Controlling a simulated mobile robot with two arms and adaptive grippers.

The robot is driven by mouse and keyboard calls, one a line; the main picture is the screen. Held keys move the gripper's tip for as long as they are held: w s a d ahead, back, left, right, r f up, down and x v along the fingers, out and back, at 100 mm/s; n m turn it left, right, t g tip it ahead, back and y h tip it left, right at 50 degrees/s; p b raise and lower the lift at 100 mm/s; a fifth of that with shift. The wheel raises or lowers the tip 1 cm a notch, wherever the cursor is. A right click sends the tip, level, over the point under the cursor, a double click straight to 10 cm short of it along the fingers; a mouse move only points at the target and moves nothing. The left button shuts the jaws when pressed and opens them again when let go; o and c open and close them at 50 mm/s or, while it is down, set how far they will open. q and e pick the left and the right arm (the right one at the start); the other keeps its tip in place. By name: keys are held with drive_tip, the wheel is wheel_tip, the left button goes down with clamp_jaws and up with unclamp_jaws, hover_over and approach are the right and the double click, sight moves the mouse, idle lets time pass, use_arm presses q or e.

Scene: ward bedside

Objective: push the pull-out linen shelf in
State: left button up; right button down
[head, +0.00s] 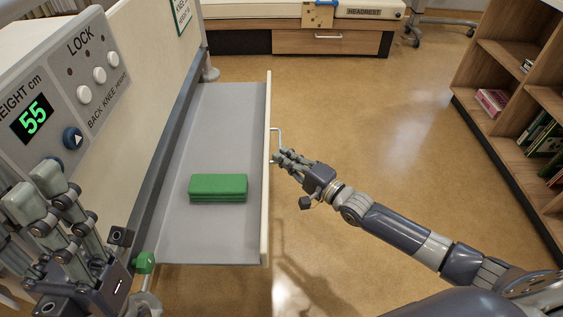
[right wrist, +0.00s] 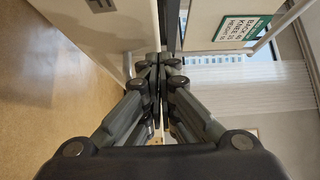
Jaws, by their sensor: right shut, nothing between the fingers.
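The linen shelf (head: 212,130) is pulled out from the bed's side in the head view. It has a grey tray, a cream front panel (head: 267,180) and a metal bar handle (head: 277,140) on the outer face. A folded green cloth (head: 218,187) lies on the shelf. My right gripper (head: 280,158) is shut and empty, its fingertips at the front panel just below the handle; whether they touch cannot be told. In the right wrist view the shut fingertips (right wrist: 163,62) are beside the cream panel. My left gripper (head: 50,215) is near the bed's control panel at lower left.
The bed's control panel (head: 75,80) reads 55 and stands left of the shelf. A wooden drawer unit (head: 330,41) is at the back. Open bookshelves (head: 510,60) stand at the right. The floor between is clear.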

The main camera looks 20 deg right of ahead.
sight(193, 169)
drive_tip(key=shift+w+a+f, duration=0.1)
drive_tip(key=shift+w, duration=0.05)
idle(0.3)
drive_tip(key=w+a, duration=0.1)
drive_tip(key=a, duration=0.2)
drive_tip(key=a+p, duration=0.1)
drive_tip(key=a, duration=0.2)
drive_tip(key=w+a, duration=0.1)
drive_tip(key=a, duration=0.2)
drive_tip(key=shift+w+a+p, duration=0.3)
drive_tip(key=shift+w+a, duration=0.05)
drive_tip(key=w+a, duration=0.1)
drive_tip(key=a, duration=0.4)
drive_tip(key=w+a+b, duration=0.1)
drive_tip(key=w+a, duration=0.1)
drive_tip(key=a, duration=0.3)
drive_tip(key=w+a, duration=0.1)
drive_tip(key=a, duration=0.4)
drive_tip(key=shift+w+b, duration=0.15)
drive_tip(key=shift+b, duration=0.15)
drive_tip(key=shift+a, duration=0.1)
